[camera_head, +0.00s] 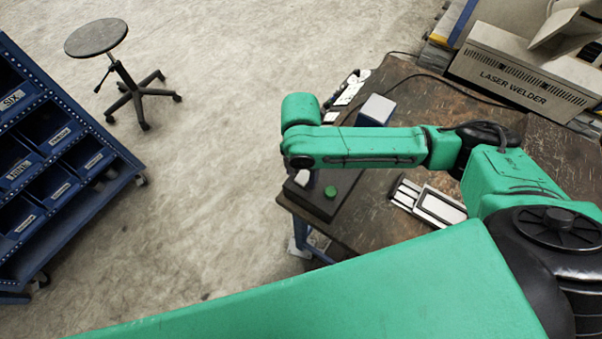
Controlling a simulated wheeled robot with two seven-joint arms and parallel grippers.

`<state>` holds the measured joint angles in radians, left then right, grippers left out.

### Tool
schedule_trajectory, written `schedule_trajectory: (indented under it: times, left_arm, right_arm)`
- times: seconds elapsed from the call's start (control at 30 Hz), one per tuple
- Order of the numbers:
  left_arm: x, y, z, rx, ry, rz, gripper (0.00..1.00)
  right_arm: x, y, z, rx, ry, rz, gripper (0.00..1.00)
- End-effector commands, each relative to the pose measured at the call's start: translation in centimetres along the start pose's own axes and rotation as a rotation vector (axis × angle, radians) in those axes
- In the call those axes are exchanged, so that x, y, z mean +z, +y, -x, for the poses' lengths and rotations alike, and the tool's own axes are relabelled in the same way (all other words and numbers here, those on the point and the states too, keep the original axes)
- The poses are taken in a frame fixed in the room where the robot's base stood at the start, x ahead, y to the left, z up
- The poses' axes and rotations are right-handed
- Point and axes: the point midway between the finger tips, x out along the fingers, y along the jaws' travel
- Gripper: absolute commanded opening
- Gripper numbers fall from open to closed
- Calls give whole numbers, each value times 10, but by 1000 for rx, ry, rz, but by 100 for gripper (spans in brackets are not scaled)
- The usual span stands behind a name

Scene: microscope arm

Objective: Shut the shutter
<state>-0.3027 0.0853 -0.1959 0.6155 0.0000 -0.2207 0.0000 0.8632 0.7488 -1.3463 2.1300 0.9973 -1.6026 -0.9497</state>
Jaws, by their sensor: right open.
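I cannot make out a shutter in this view. My right arm (355,146) reaches in from the right over the workbench. Its far end hangs above a dark box (323,199) with a round green button (330,191) at the bench's near left corner. My right gripper is open and mostly hidden beneath the end of the arm. A small pale piece (302,178) shows just under the arm's end beside the button; I cannot tell whether it is a fingertip or part of the box. My left gripper is not in view.
A blue and white block (376,109) stands on the workbench (375,210) behind my arm. A pale tray (438,205) lies in front of it. A laser welder (515,77) is at the back right. A blue bin rack (60,170) and stool (97,38) stand left on open floor.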

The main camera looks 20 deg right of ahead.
Motion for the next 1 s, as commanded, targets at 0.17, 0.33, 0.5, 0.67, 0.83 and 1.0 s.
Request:
schedule_trajectory:
  times: [0.17, 0.33, 0.5, 0.67, 0.83, 1.0]
  left_arm:
    - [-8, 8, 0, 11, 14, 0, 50]
    - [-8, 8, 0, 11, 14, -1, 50]
    - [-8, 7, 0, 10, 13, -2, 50]
    - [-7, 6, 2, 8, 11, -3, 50]
    - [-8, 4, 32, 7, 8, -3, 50]
    - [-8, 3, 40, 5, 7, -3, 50]
  right_arm:
    - [-1, 0, -13, 1, 0, 2, 70]
    - [-1, 0, -13, 2, 0, 2, 70]
    - [0, 0, -13, 2, 0, 1, 13]
    - [0, 0, -11, 1, 5, 0, 0]
    - [5, -1, -1, -7, 140, -7, 0]
    - [10, -1, -7, -4, 343, -5, 0]
